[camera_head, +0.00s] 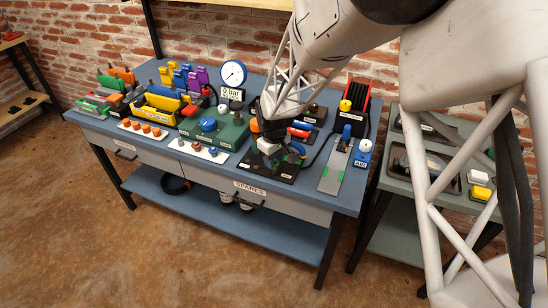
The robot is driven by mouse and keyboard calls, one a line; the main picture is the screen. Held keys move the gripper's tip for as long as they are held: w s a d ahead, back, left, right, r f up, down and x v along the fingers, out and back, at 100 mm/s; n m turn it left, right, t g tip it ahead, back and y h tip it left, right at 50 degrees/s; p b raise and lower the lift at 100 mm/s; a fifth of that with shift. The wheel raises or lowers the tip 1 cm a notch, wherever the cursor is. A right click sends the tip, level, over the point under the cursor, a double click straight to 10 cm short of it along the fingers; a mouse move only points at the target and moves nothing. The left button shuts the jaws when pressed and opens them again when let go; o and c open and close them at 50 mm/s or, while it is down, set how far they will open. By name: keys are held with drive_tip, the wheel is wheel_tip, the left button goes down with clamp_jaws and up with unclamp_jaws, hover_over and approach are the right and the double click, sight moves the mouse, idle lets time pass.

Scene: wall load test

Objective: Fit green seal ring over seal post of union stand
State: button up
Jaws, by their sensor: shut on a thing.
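My gripper (268,148) is low over the black base plate of the union stand (252,166), near the middle right of the bench. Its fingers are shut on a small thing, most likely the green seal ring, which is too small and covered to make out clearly.
A green block with a blue knob (208,124) stands left of the stand. A pressure gauge (232,73) and black-and-red rack (354,95) stand behind. A side table (394,185) is at the right.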

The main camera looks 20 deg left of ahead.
drive_tip(key=shift+f, duration=0.85)
drive_tip(key=o, duration=1.3)
drive_tip(key=shift+r, duration=0.15)
drive_tip(key=shift+r, duration=3.9)
